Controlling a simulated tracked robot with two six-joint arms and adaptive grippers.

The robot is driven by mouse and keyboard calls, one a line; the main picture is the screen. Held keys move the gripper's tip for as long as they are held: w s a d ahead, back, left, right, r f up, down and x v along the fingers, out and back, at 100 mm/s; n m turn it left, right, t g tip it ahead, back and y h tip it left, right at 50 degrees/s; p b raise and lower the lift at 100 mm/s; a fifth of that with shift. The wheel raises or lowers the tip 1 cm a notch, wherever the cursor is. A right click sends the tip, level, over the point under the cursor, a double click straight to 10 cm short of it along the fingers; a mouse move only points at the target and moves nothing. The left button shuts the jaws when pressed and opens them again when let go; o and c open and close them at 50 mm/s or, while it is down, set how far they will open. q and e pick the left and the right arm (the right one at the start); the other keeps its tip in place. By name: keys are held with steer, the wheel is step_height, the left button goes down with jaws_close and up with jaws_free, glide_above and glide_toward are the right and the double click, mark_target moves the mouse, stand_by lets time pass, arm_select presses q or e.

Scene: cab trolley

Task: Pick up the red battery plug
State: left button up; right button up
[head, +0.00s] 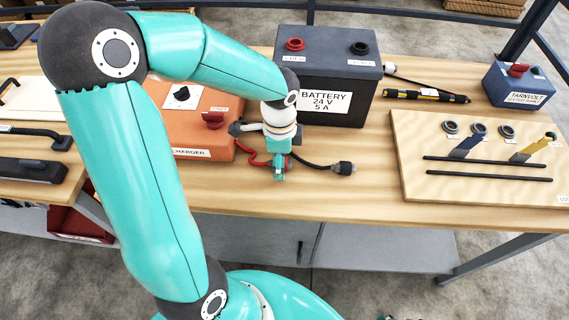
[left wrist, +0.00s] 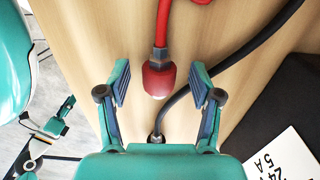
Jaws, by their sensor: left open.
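The red battery plug (left wrist: 159,80) lies at the end of a red cable in the left wrist view, over the wooden bench. My left gripper (left wrist: 161,88) is open, with one finger on each side of the plug and a visible gap to each. In the head view my left gripper (head: 279,174) points down at the bench in front of the battery (head: 326,75), and the plug is mostly hidden there. What looks like part of my right gripper (left wrist: 48,128) shows at the left of the left wrist view; its jaw state is unclear.
A black cable with a black plug (head: 343,168) runs right beside the gripper. The orange charger (head: 200,118) stands to the left. A wooden panel (head: 480,185) with slots lies right, and a blue Tarnvolt box (head: 520,88) stands behind it. The bench front edge is close.

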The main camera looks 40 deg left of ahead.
arm_select(q)
jaws_close()
steer(key=shift+r, duration=0.15)
stand_by(0.4)
step_height(320, 180, up, 20)
steer(key=p, duration=0.1)
stand_by(0.3)
